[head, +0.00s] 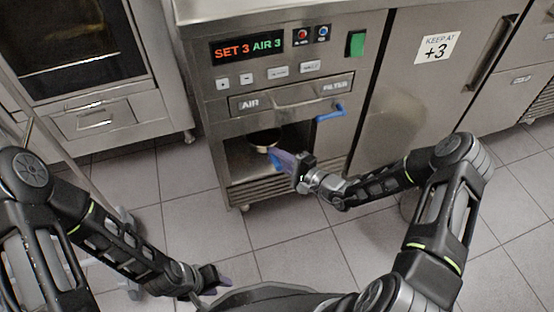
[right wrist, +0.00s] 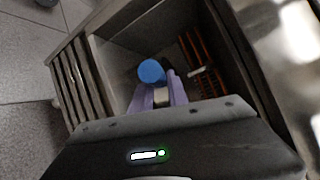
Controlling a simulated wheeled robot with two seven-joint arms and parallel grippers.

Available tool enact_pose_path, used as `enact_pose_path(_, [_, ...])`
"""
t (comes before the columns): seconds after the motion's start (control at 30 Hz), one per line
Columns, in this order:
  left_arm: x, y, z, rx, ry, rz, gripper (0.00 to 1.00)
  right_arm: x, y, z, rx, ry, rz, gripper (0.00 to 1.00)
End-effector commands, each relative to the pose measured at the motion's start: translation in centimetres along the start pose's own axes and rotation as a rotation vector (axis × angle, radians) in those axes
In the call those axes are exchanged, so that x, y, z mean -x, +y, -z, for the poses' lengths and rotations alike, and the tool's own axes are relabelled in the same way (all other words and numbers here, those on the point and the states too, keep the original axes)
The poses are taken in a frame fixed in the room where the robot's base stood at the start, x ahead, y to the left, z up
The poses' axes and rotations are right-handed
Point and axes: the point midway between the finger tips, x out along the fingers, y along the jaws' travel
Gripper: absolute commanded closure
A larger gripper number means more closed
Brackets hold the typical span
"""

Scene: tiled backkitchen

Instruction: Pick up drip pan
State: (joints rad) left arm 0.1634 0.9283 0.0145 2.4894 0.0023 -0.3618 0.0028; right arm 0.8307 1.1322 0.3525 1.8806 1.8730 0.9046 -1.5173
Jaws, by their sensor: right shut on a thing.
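The drip pan (head: 264,138) appears as a small round vessel with a pale rim and a dark inside, in the open bay under the control panel of the steel cabinet. My right gripper (head: 278,156) reaches into the bay at the pan's near side. In the right wrist view its purple fingers (right wrist: 160,95) are shut on a small pale metallic part, and a round blue thing (right wrist: 151,71) sits just beyond them. The fingers hide much of the held part. My left gripper (head: 222,284) is low over the floor, away from the cabinet; its opening is unclear.
The cabinet's bay wall (right wrist: 112,62) stands close to my right gripper. An oven (head: 75,55) stands at the left.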

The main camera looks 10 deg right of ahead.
Motion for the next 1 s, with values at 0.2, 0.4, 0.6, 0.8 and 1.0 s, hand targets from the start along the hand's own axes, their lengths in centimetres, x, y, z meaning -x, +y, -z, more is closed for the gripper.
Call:
enact_pose_path(0.2, [1.0,0.6,-0.3,-0.004,-0.007,-0.003,0.64,0.3,-2.5,-0.8,0.002,-0.002,0.002,1.0])
enact_pose_path(0.4, [1.5,0.9,-0.5,-0.007,-0.011,-0.005,0.64,0.5,-4.1,-1.3,0.001,-0.002,0.002,1.0])
enact_pose_path(0.6, [1.8,1.1,-0.6,-0.008,-0.014,-0.007,0.64,0.6,-5.1,-1.6,0.002,-0.002,0.002,1.0])
enact_pose_path(0.8, [1.9,1.2,-0.6,-0.009,-0.016,-0.007,0.64,0.7,-5.5,-1.8,0.001,-0.002,0.002,1.0])
enact_pose_path(1.0, [1.9,1.2,-0.6,-0.009,-0.016,-0.007,0.64,0.7,-5.6,-1.8,0.001,-0.001,0.002,1.0])
